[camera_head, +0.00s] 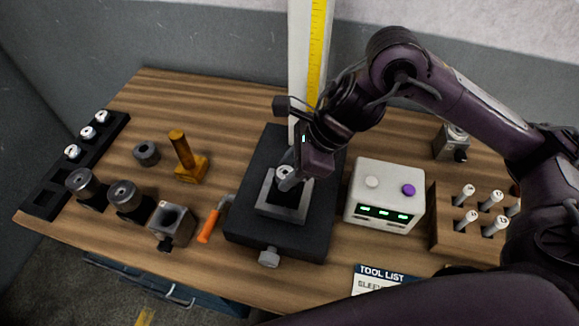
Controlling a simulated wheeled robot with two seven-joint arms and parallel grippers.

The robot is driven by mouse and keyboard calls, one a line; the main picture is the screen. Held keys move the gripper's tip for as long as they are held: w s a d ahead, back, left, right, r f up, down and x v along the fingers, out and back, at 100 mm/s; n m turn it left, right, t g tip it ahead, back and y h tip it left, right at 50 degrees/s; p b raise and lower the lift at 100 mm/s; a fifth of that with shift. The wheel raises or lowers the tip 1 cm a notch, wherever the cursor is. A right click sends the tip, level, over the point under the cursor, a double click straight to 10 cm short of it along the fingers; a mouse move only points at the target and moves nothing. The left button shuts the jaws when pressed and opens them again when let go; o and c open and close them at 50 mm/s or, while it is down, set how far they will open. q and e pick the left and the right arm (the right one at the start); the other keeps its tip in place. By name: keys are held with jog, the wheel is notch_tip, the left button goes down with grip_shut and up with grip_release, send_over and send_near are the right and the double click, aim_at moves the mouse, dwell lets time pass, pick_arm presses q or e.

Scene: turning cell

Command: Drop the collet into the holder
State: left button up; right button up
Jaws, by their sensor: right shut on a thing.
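My right gripper (290,182) reaches in from the right and points down over the middle of the table. It is shut on a small silver collet (285,171), partly covered by the fingers. Directly below is a dark holder (287,207) in a grey square frame (268,205) on a black base block (262,230). The fingers hide the holder's top, so I cannot tell whether the collet touches it or is inside it. My left gripper is not in view.
A black rack (46,200) with several silver collets stands at the left. Dark round holders (124,196), a grey block (172,222), an orange-handled tool (208,226) and a brass stand (188,165) are nearby. Right are a white box (384,180) and a wooden rack (448,237).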

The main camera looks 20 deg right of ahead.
jog(key=o, duration=1.1)
jog(key=shift+o, duration=0.2)
jog(key=v, duration=0.7)
jog(key=shift+d+r, duration=0.2)
jog(key=shift+r, duration=0.15)
